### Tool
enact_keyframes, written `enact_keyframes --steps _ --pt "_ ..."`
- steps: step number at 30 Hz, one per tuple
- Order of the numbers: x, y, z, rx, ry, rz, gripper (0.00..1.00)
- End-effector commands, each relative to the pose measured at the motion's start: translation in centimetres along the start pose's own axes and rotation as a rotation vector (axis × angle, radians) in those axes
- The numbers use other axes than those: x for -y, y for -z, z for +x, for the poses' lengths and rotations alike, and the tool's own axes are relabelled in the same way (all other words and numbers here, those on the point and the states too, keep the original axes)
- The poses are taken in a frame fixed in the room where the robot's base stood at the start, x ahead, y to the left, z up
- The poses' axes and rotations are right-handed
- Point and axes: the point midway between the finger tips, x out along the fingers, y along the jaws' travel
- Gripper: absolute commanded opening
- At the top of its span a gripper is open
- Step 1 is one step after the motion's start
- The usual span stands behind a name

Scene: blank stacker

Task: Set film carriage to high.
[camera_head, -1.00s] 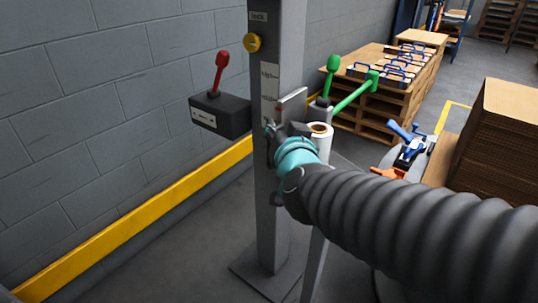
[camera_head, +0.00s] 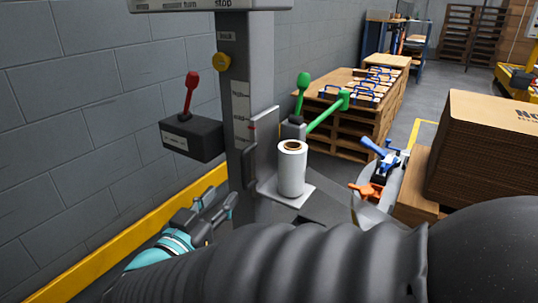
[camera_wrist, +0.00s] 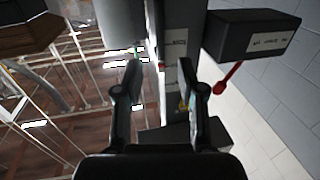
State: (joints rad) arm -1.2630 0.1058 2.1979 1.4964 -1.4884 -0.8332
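The film carriage is a grey plate and shelf (camera_head: 268,187) on the right side of the grey mast (camera_head: 237,60). It bears an upright white film roll (camera_head: 292,170), part of which shows in the wrist view (camera_wrist: 121,25). A small red mark (camera_head: 252,127) on the carriage is beside the lower part of the white scale (camera_head: 240,100), below its top label. A dark upright handle (camera_head: 250,168) is on the carriage's near side. My gripper (camera_head: 216,212) is left of and below the handle, apart from it. Its fingers are spread and empty (camera_wrist: 160,75).
A dark box with a red lever (camera_head: 192,135) is left of the mast, near the wall. A yellow knob (camera_head: 223,62) is higher on the mast. Green levers (camera_head: 326,115) stand behind the roll. Pallets (camera_head: 350,125) and cartons (camera_head: 490,150) are at the right.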

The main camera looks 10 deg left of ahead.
Motion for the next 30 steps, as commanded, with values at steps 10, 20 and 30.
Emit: enact_keyframes --steps 10,20,30 --pt "-0.1 -0.1 6.4 0.0 -0.004 0.001 0.39" --pt "-0.1 0.0 10.8 0.0 -0.002 0.002 0.39" --pt "0.0 0.0 11.6 0.0 0.001 0.001 0.39"
